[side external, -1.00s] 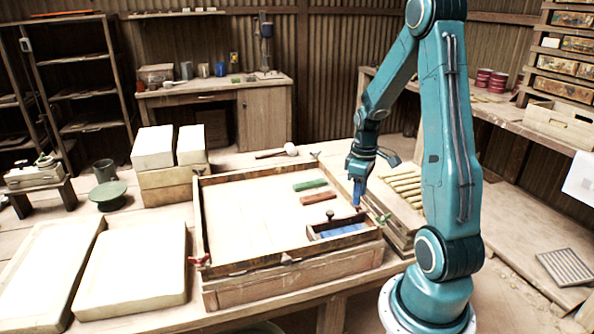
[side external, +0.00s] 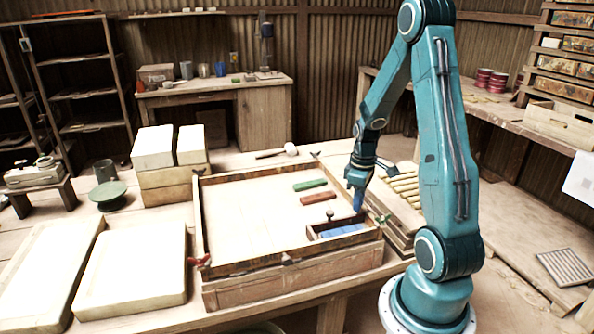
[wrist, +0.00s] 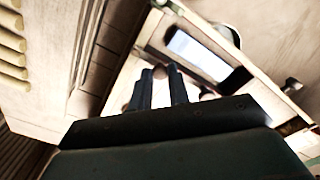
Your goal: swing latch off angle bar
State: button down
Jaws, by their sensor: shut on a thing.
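My gripper (side external: 359,210) points down at the right end of the small wooden box in the frame's front right corner. In the wrist view its two dark fingers (wrist: 161,82) are close together around a small brown knob (wrist: 160,72), which looks like the latch's handle. The fingers hide most of the latch, so its angle to the bar cannot be told. The wooden frame (side external: 240,268) has bars along its edges; which one is the angle bar is unclear. A green fitting (side external: 384,219) sits at its right corner, beside my gripper.
Green (side external: 310,185) and red (side external: 318,198) bars lie in the frame. A red fitting (side external: 201,261) is at the front left corner. Pale slabs (side external: 130,270) lie left.

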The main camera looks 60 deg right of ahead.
jog(key=shift+d+m, duration=0.1)
jog(key=shift+m, duration=0.2)
jog(key=m, duration=0.1)
jog(key=d+m, duration=0.1)
jog(key=m, duration=0.1)
jog(key=w+m, duration=0.1)
jog(key=m, duration=0.1)
jog(key=shift+d, duration=0.2)
jog(key=m, duration=0.1)
jog(key=d+m, duration=0.1)
jog(key=m, duration=0.3)
jog(key=shift+d, duration=0.35)
jog(key=m, duration=0.2)
jog(key=d+m, duration=0.1)
jog(key=m, duration=0.1)
jog(key=shift+s, duration=0.2)
jog(key=shift+s+d+m, duration=0.15)
jog(key=shift+d+m, duration=0.1)
jog(key=shift+m, duration=0.6)
jog(key=shift+s+d+m, duration=0.15)
jog(key=shift+d+m, duration=0.1)
jog(key=shift+m, duration=0.6)
jog(key=c, duration=1.3)
grip_release()
jog(key=shift+c, duration=0.2)
jog(key=shift+r, duration=0.1)
notch_tip(320, 180, up, 14)
